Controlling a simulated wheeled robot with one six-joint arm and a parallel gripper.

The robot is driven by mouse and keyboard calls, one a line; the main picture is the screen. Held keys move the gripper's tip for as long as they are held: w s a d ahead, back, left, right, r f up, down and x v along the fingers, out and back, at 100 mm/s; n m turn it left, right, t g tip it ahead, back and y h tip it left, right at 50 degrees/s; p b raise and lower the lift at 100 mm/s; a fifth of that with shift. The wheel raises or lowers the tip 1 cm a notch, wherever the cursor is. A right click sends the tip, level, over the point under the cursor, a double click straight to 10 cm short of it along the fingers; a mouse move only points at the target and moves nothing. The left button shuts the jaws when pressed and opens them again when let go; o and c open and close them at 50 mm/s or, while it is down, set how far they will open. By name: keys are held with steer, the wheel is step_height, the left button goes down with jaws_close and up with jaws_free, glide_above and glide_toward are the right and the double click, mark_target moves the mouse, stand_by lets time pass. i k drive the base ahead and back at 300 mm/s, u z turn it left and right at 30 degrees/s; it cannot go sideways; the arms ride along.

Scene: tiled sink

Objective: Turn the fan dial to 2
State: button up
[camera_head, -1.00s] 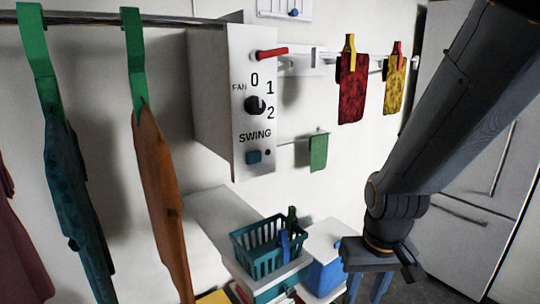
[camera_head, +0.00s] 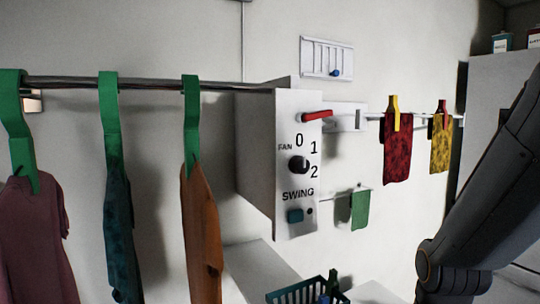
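The fan dial (camera_head: 298,164) is a round black knob on the front of a pale box (camera_head: 285,224) fixed to the wall. The numbers 0, 1 and 2 stand around it, with 0 above, 1 at upper right and 2 at right. Which number the dial points to is too small to tell for sure. My gripper is out of the picture. Only my dark arm shows at the right edge, well to the right of the dial, and nothing touches the dial.
Clothes hang on green hangers from a rail (camera_head: 150,84) at left. Small cloths (camera_head: 397,150) hang at right. A teal basket (camera_head: 300,292) stands below the box.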

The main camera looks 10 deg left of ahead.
mark_target(298, 164)
steer(key=u, duration=2.05)
steer(key=k, duration=0.85)
steer(key=z, duration=1.4)
